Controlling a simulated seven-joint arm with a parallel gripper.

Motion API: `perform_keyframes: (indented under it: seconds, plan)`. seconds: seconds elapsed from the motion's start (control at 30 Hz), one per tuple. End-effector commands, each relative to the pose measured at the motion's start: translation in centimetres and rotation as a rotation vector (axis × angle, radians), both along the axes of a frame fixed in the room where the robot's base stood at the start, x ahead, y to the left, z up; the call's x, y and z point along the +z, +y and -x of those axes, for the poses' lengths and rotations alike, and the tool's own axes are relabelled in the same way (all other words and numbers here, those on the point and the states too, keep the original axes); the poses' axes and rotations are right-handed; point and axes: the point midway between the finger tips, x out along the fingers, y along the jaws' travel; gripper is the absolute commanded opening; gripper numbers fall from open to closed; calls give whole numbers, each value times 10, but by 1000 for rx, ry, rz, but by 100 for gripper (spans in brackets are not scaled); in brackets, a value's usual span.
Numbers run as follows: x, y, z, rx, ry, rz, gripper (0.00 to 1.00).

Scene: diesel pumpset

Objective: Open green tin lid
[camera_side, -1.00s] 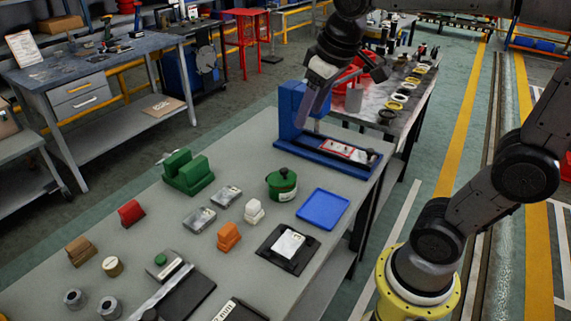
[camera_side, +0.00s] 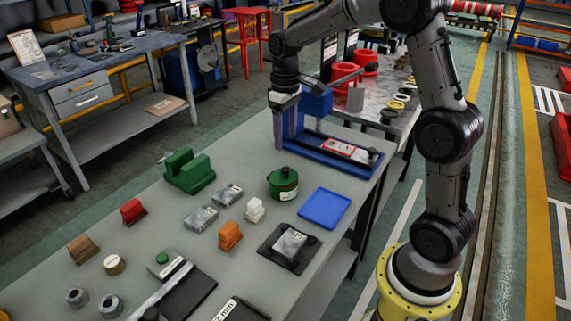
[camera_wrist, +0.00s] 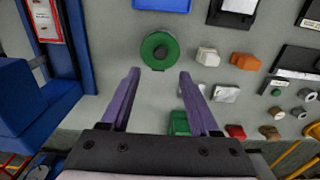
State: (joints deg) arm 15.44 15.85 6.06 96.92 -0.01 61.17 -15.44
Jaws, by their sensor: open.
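The green tin (camera_side: 283,184) stands upright on the grey table, with its round green lid and small dark knob (camera_side: 285,171) on top. In the wrist view the green lid (camera_wrist: 160,51) shows from above as a ring with a dark centre, beyond the fingertips and roughly between their lines. My gripper (camera_wrist: 158,72) is open and empty, with two purple fingers pointing toward the tin. In the side view my gripper (camera_side: 278,130) points down behind and above the tin, in front of the blue press-like stand, clear of the lid.
A blue stand (camera_side: 318,102) with a long base is close behind my gripper. A blue tray (camera_side: 323,208) lies right of the tin. Bare table surrounds the tin.

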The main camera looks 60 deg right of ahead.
Motion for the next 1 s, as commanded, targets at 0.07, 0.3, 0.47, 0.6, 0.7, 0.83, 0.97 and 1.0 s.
perform_keyframes:
  seconds: [0.07, 0.3, 0.47, 0.6, 0.7, 0.83, 0.97, 1.0]
  plan:
    - [-18, 0, 1, 0, 6, -1, 62]
    - [-63, 0, 1, 0, 5, -1, 62]
    - [-84, 0, 0, 0, 1, 0, 62]
    - [-94, 0, 1, 0, 1, 1, 62]
    - [-96, 0, 0, 0, 0, 1, 62]
    - [-97, 0, 0, 0, -1, 1, 62]
    - [-97, 0, 0, 0, -1, 1, 58]
    - [-96, 0, 0, 0, -1, 1, 51]
